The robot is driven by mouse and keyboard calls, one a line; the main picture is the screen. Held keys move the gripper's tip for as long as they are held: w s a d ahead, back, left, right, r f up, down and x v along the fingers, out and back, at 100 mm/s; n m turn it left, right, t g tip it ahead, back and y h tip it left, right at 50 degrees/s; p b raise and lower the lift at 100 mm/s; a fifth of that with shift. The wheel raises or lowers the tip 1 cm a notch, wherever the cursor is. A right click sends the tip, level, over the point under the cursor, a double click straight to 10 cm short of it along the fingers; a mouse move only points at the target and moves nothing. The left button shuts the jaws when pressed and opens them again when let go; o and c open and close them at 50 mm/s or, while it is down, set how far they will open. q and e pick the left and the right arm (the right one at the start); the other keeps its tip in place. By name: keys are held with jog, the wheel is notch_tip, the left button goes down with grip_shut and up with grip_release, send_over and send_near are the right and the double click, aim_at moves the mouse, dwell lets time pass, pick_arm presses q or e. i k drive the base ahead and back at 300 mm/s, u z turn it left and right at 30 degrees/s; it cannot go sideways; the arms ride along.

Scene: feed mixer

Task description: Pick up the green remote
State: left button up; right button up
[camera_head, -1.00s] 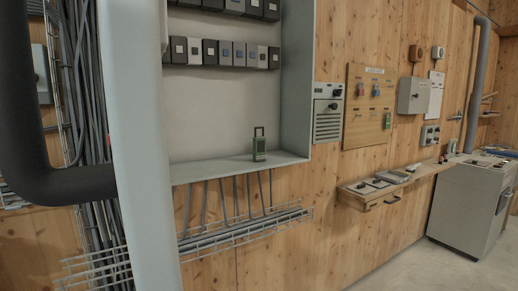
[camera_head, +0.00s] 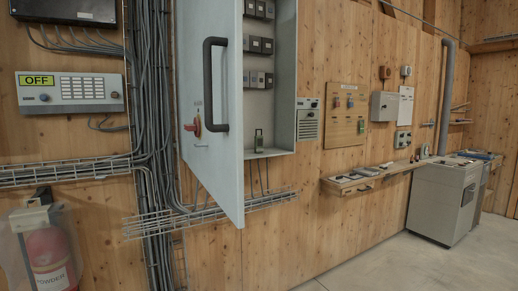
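The green remote (camera_head: 258,141) stands upright on the bottom ledge of the open wall cabinet (camera_head: 284,110). It is small in the head view, with a loop-shaped top. The cabinet's light grey door (camera_head: 224,170) stands open to its left, with a black handle (camera_head: 208,84) and a red switch. The door's edge is close beside the remote in the picture but does not cover it. Neither of my grippers shows in the head view.
A wooden shelf (camera_head: 362,183) with small items runs along the wall to the right, ending near a grey machine cabinet (camera_head: 443,199). A wire cable tray (camera_head: 268,202) sits below the wall cabinet. A fire extinguisher (camera_head: 50,255) is at lower left. Floor at lower right is clear.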

aim_at(258, 139)
jog(key=z, duration=0.55)
jog(key=i, duration=0.5)
jog(key=z, duration=0.8)
jog(key=i, duration=0.9)
jog(key=u, duration=0.6)
jog(key=i, duration=0.7)
jog(key=u, duration=0.65)
